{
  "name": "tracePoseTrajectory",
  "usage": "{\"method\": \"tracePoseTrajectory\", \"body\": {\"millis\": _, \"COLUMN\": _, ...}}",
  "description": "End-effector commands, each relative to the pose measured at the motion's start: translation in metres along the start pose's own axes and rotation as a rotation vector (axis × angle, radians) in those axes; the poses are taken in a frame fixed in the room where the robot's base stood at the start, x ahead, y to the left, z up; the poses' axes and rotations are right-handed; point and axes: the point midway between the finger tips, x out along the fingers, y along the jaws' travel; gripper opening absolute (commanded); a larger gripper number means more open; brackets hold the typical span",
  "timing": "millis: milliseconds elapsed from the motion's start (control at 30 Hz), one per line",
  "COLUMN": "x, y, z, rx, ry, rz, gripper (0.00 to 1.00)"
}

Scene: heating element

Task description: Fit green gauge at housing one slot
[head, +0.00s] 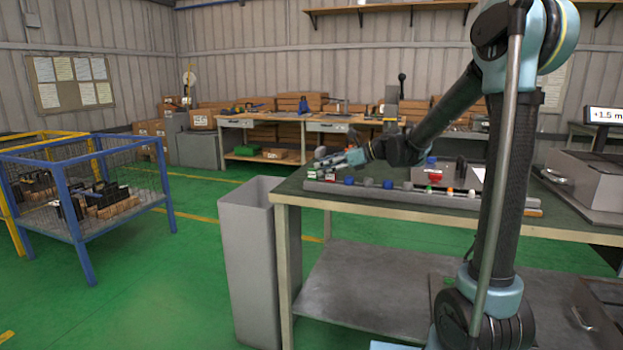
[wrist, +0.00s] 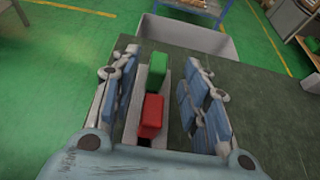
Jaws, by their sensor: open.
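My gripper (head: 336,158) is over the left corner of the workbench. In the wrist view its two fingers (wrist: 161,80) are spread, with a green block (wrist: 157,70) and a red block (wrist: 151,117) between them. The blocks stand one behind the other in a narrow grey holder (wrist: 137,100), the green one farther from my wrist. Neither finger visibly touches the green block. In the head view these pieces are small and partly hidden by my gripper. I cannot tell which part is housing one or its slot.
A long grey rail (head: 400,194) with several coloured knobs runs along the bench's front edge. A grey box with a red part (head: 436,177) stands behind it. A tall grey bin (head: 248,240) stands at the bench's left end. Some dark bench top (wrist: 255,105) is bare.

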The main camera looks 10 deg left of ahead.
Motion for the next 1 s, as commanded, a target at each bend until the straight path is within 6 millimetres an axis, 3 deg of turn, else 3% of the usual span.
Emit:
{"method": "tracePoseTrajectory", "body": {"millis": 167, "x": 0.011, "y": 0.000, "z": 0.000, "rx": -0.001, "ry": 0.001, "rz": 0.002, "gripper": 0.42}}
{"method": "tracePoseTrajectory", "body": {"millis": 467, "x": 0.049, "y": 0.000, "z": 0.000, "rx": -0.001, "ry": 0.000, "rz": 0.001, "gripper": 0.42}}
{"method": "tracePoseTrajectory", "body": {"millis": 700, "x": 0.052, "y": 0.000, "z": 0.000, "rx": 0.000, "ry": 0.000, "rz": 0.000, "gripper": 0.42}}
{"method": "tracePoseTrajectory", "body": {"millis": 733, "x": 0.052, "y": 0.000, "z": 0.000, "rx": 0.000, "ry": 0.000, "rz": 0.000, "gripper": 0.39}}
{"method": "tracePoseTrajectory", "body": {"millis": 900, "x": 0.052, "y": -0.001, "z": 0.000, "rx": 0.000, "ry": 0.000, "rz": 0.000, "gripper": 0.01}}
{"method": "tracePoseTrajectory", "body": {"millis": 1000, "x": 0.052, "y": -0.001, "z": 0.000, "rx": 0.000, "ry": 0.000, "rz": 0.000, "gripper": 0.00}}
